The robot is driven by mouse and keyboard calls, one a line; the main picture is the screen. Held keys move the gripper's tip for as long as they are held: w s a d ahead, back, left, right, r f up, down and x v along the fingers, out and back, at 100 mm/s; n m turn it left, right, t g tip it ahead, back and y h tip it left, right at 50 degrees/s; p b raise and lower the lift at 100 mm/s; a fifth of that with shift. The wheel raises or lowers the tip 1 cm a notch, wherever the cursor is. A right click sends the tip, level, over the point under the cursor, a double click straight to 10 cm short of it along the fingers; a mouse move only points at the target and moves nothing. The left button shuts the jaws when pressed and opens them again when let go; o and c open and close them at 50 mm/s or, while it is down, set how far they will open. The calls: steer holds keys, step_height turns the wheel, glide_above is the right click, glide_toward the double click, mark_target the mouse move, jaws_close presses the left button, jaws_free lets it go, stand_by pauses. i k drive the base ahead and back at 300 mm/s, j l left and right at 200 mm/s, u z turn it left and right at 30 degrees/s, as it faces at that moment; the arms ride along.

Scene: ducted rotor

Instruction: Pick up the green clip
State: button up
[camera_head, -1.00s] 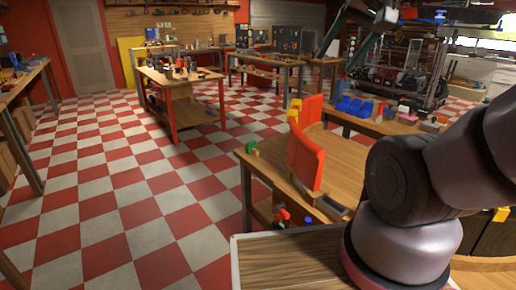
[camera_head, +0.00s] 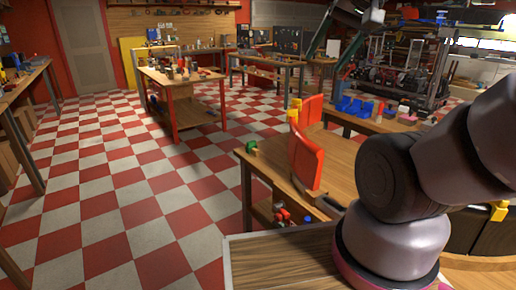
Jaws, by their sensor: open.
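A small green thing (camera_head: 251,146), likely the green clip, sits at the left corner of the near wooden table (camera_head: 267,167). It is too small to make out its shape. A large red-orange curved piece (camera_head: 305,158) stands upright on the same table, to the right of the green thing. My arm fills the right side of the head view, and my gripper is outside the picture.
A wooden surface (camera_head: 282,252) with a pale edge lies in front at the bottom. Blue bins (camera_head: 352,106) stand on a bench behind. Another workbench (camera_head: 182,76) stands farther back. The checkered floor (camera_head: 130,190) at left is clear.

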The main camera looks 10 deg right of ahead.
mark_target(250, 144)
steer(key=i+j+u, duration=0.25)
steer(key=i+u, duration=0.2)
steer(key=i+j+u, duration=0.15)
steer(key=i, duration=0.2)
steer(key=i+u, duration=0.2)
steer(key=i, duration=0.15)
steer(key=i+j+z, duration=0.1)
steer(key=i+z, duration=0.15)
steer(key=z, duration=0.2)
steer(key=i+j+z, duration=0.15)
steer(key=z, duration=0.25)
steer(key=i+j+z, duration=0.25)
steer(key=z, duration=0.2)
steer(key=i+j+z, duration=0.2)
steer(key=j+z, duration=0.25)
steer(key=l, duration=0.15)
